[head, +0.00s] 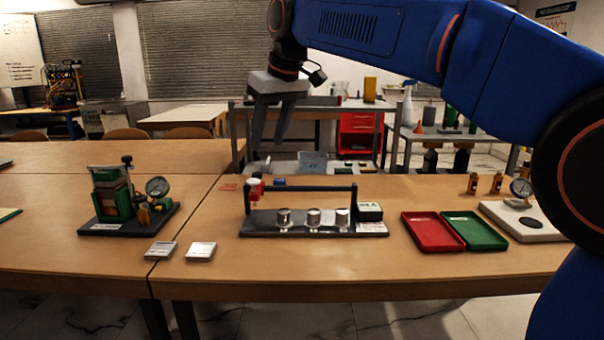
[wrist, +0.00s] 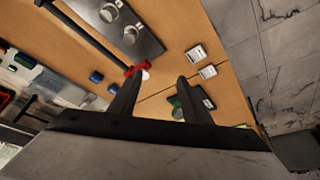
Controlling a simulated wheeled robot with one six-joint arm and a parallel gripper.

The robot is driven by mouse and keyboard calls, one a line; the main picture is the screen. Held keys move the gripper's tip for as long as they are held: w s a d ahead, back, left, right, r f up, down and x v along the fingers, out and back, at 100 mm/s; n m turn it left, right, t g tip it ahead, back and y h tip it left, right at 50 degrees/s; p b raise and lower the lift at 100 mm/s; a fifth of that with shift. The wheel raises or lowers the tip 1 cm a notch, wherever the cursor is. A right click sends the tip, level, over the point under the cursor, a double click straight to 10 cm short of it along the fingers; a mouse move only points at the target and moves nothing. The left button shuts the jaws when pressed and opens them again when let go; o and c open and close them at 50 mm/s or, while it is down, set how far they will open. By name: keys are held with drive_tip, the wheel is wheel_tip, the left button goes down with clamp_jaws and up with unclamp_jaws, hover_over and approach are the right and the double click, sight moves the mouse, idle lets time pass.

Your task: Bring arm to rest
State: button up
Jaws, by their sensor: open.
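My gripper (head: 268,140) hangs from my blue arm in the head view, above the far edge of the wooden table (head: 330,279). Its two fingers are apart with nothing between them. In the wrist view the open fingers (wrist: 154,97) point down over the table. The rig with a dark base plate, a dark horizontal bar and several silver weights (head: 313,216) stands in front of and below my gripper. A red and white part (head: 254,190) sits at the rig's left end. In the wrist view the red part (wrist: 134,70) appears close to the left fingertip, though apart in depth.
A green device with a round gauge (head: 112,200) stands at the left. Two small silver plates (head: 201,251) lie near the front edge. A red tray (head: 432,232), a green tray (head: 474,231) and a gauge on a white base (head: 522,218) are at the right.

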drive_tip(key=s+d+f+m+h, duration=0.1)
drive_tip(key=s+d+f, duration=0.3)
drive_tip(key=d, duration=0.4)
drive_tip(key=s+d+f+m, duration=0.2)
drive_tip(key=s+d+f, duration=0.15)
drive_tip(key=d, duration=0.45)
drive_tip(key=s+d+f+m+h, duration=0.1)
drive_tip(key=s+d+f, duration=0.35)
drive_tip(key=d, duration=0.35)
drive_tip(key=s+d+f+m, duration=0.2)
drive_tip(key=s+d+f, duration=0.4)
drive_tip(key=s+f, duration=0.3)
drive_tip(key=s+d+f+m+t+h, duration=0.1)
drive_tip(key=s+d+f+m, duration=0.1)
drive_tip(key=s+d+f, duration=0.4)
drive_tip(key=s+f, duration=0.3)
drive_tip(key=f, duration=0.2)
drive_tip(key=shift+s+d+m, duration=0.3)
drive_tip(key=shift+s+d, duration=0.05)
